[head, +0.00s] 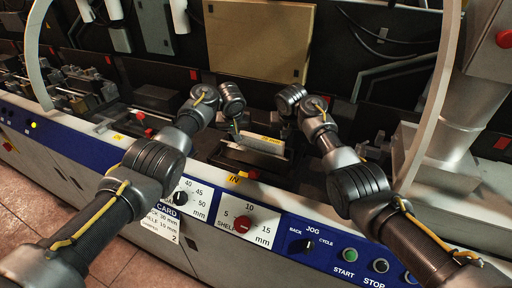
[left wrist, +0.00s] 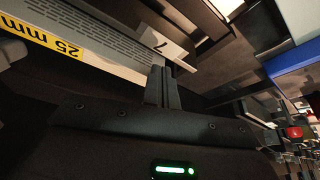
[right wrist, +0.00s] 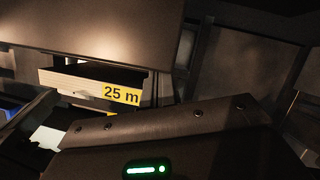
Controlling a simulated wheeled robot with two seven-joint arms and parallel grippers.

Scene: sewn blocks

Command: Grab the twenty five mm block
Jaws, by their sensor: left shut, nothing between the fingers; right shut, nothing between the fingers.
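In the right wrist view the block (right wrist: 75,83) shows part of the label. My left gripper (head: 237,131) is shut and empty at the block's left end; its fingers (left wrist: 162,82) stand beside a white tab marked 7. My right gripper (head: 290,127) is shut and empty near the right end; its fingertips are dark and hard to make out.
The machine's front panel (head: 275,225) has a blue strip, dials and buttons below the recess. A tan panel (head: 262,40) stands behind. Grey curved guards (head: 430,105) rise at the right and far left. Dark machine parts surround the recess closely.

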